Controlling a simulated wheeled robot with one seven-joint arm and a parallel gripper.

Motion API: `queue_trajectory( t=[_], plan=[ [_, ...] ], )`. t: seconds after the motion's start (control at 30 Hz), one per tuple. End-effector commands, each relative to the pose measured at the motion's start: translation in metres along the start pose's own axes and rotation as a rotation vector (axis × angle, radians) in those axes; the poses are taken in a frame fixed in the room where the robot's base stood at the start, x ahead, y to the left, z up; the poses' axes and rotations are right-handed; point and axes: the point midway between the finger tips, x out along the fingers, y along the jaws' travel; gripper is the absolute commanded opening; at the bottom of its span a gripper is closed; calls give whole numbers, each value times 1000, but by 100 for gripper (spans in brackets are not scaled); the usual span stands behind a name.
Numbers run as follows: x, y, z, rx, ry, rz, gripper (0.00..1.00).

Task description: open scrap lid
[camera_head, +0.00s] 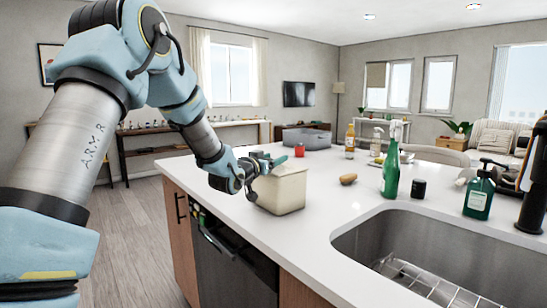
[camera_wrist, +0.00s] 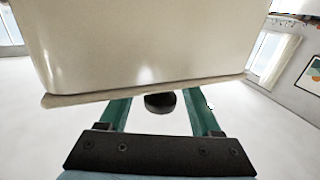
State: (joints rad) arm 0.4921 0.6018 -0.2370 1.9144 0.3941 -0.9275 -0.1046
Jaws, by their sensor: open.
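The cream scrap bin (camera_head: 284,192) stands on the white counter near its left edge, with its lid (camera_head: 292,169) on top. In the wrist view, the bin (camera_wrist: 150,45) fills the upper middle and appears upside down. The lid's rim (camera_wrist: 150,92) runs along its lower edge, and a dark round knob (camera_wrist: 160,102) sticks out from the lid. My gripper (camera_head: 272,161) is at the top of the bin. In the wrist view, my gripper's (camera_wrist: 155,108) two green fingers are apart, one on each side of the knob. I cannot tell whether they touch it.
A brown potato-like item (camera_head: 348,179) lies right of the bin. A green bottle (camera_head: 391,170), a dark jar (camera_head: 418,189) and a soap pump bottle (camera_head: 479,195) stand near the sink (camera_head: 360,235).

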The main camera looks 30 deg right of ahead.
Motion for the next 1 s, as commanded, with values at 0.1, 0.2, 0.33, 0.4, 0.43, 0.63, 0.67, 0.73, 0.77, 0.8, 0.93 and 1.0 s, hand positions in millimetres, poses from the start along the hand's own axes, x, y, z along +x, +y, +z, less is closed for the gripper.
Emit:
queue_trajectory(
  t=[0.1, 0.2, 0.33, 0.4, 0.43, 0.63, 0.67, 0.73, 0.77, 0.8, 0.93, 1.0],
  plan=[
    [0, 0, 0, 0, 0, 0, 65],
    [0, 0, 0, 0, 0, 0, 65],
    [0, 0, 0, 0, 0, 0, 53],
    [0, 0, 0, 0, 0, 0, 45],
    [0, 0, 0, 0, 0, 0, 41],
    [0, 0, 0, 0, 0, 0, 19],
    [0, 0, 0, 0, 0, 0, 15],
    [0, 0, 0, 0, 0, 0, 8],
    [0, 0, 0, 0, 0, 0, 4],
    [0, 0, 0, 0, 0, 0, 0],
    [0, 0, 0, 0, 0, 0, 0],
    [0, 0, 0, 0, 0, 0, 0]
  ],
)
